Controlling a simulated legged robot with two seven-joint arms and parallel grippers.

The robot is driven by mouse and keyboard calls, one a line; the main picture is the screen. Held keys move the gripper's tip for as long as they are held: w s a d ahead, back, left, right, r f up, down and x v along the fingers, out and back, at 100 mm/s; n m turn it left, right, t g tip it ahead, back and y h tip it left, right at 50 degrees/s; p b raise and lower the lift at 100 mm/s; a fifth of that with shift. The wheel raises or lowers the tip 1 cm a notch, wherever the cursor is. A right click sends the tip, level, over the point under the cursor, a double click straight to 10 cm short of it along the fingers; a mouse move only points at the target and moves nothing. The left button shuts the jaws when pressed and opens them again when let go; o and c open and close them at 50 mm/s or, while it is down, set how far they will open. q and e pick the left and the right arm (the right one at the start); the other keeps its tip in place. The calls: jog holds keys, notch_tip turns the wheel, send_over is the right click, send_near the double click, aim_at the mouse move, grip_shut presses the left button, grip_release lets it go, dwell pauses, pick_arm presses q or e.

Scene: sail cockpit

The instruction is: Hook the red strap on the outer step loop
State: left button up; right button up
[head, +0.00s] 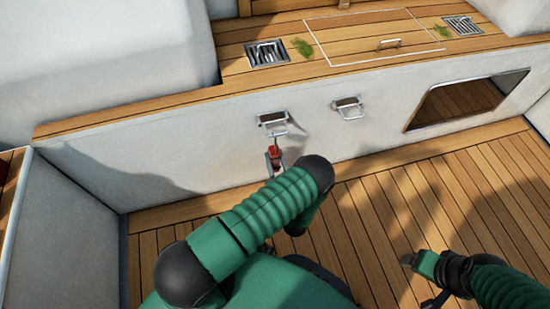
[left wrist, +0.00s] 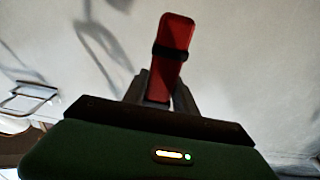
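Two metal step loops are fixed to the white wall: a left one (head: 274,123) and a right one (head: 348,108). My left gripper (head: 274,160) is shut on the red strap (head: 274,151), just below the left loop. In the left wrist view the red strap (left wrist: 173,50), with a dark band around it, stands up from between the fingers (left wrist: 160,92). A metal loop (left wrist: 32,97) shows at the left there, apart from the strap. Whether the strap's far end touches a loop is unclear. My right gripper (head: 420,262) is over the deck, its fingers hard to make out.
The wooden deck (head: 440,205) below the wall is clear. A ledge (head: 350,50) above carries two metal grates (head: 267,53) and a hatch with a handle (head: 389,43). A rectangular opening (head: 465,100) is in the wall at right.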

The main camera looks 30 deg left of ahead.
pick_arm(q)
jog(key=o, duration=0.5)
